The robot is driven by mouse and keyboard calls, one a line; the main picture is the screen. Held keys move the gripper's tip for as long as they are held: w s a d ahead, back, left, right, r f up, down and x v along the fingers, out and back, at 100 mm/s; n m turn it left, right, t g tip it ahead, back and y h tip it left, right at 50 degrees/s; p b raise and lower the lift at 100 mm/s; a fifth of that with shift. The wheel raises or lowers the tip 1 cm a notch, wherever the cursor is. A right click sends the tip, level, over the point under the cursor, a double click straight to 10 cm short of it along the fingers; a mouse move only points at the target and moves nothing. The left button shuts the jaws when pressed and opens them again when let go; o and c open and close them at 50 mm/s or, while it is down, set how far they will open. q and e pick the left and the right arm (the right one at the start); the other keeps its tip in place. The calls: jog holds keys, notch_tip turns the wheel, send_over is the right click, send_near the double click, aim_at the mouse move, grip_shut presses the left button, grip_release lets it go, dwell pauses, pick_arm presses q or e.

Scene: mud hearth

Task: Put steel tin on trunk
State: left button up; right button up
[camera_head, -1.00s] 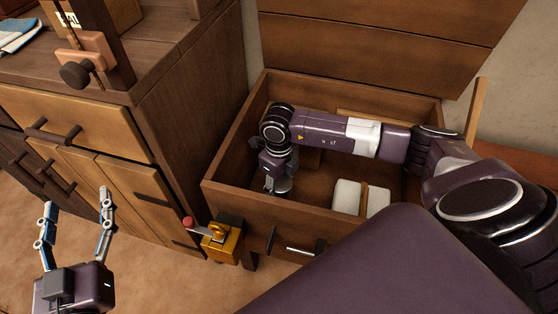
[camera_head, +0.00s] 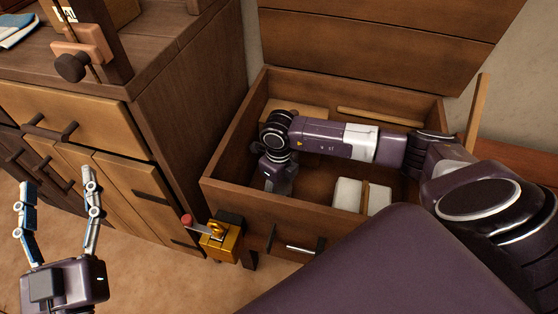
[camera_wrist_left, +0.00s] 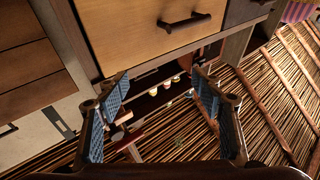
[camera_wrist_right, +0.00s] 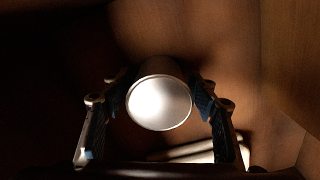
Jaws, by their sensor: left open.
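The steel tin (camera_wrist_right: 160,103) shows in the right wrist view, its round, pale end facing the camera. It is between the two fingers of my right gripper (camera_wrist_right: 162,85), one finger close on each side; I cannot tell whether they press on it. In the head view my right gripper (camera_head: 278,180) points down inside the open wooden trunk (camera_head: 235,197), near its left side, and the tin is hidden there. My left gripper (camera_head: 57,205) is open and empty, in front of the cabinet at lower left; it also shows in the left wrist view (camera_wrist_left: 162,80).
The trunk lid (camera_head: 390,40) stands raised. A pale block (camera_head: 347,195) with a wooden strip lies in the trunk at right, and a wooden box (camera_head: 295,110) lies at the back. A brass latch (camera_head: 220,240) sits at the front corner. A dark cabinet (camera_head: 185,140) adjoins the trunk's left.

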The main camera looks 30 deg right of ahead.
jog(key=shift+o, duration=0.3)
jog(key=shift+r, duration=0.15)
notch_tip(320, 180, up, 5)
jog(key=shift+r+p, duration=0.2)
jog(key=shift+p, duration=0.85)
pick_arm(q)
jog(key=s+a+f+g+y+p, duration=0.1)
jog(key=s+a+f+g, duration=0.1)
jog(key=f+g, duration=0.3)
jog(key=s+a+f+g+y, duration=0.1)
jog(key=f+g, duration=0.4)
jog(key=f, duration=0.9)
jog(key=shift+s+a+y+p, duration=0.4)
jog(key=shift+s+y, duration=0.2)
jog(key=shift+s, duration=0.45)
pick_arm(e)
notch_tip(320, 180, up, 7)
jog(key=shift+f, duration=0.2)
